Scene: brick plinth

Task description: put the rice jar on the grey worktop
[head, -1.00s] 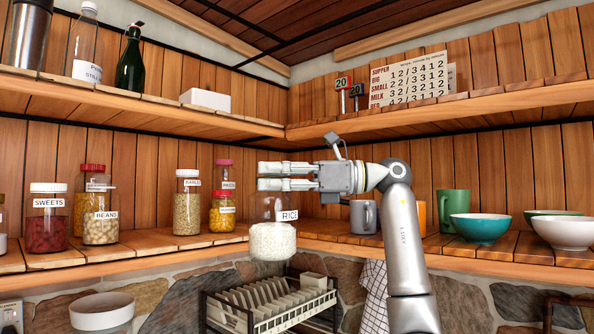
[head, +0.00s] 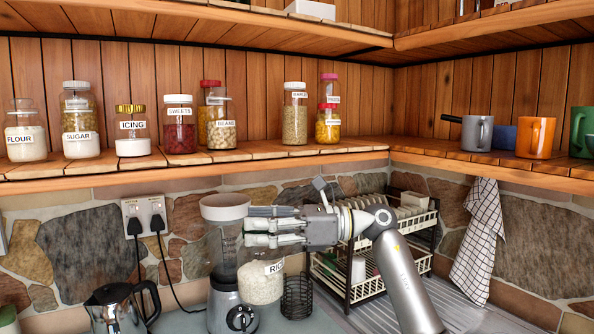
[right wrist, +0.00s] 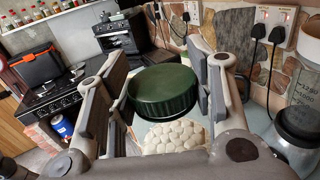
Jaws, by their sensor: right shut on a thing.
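The rice jar (head: 262,287) is clear, with white contents and a RICE label. My right gripper (head: 252,228) is shut on its top, and the jar hangs upright below the fingers. In the right wrist view the dark green lid (right wrist: 162,92) is between the two fingers, with the white contents just below. The grey worktop (head: 183,322) shows along the bottom of the head view, under the jar. I cannot tell the exact gap between jar and worktop. My left gripper is out of view.
A blender (head: 231,300) stands close left of the jar. A dark ribbed cylinder (head: 297,297) is close on its right. The shelf (head: 100,170) above holds several jars.

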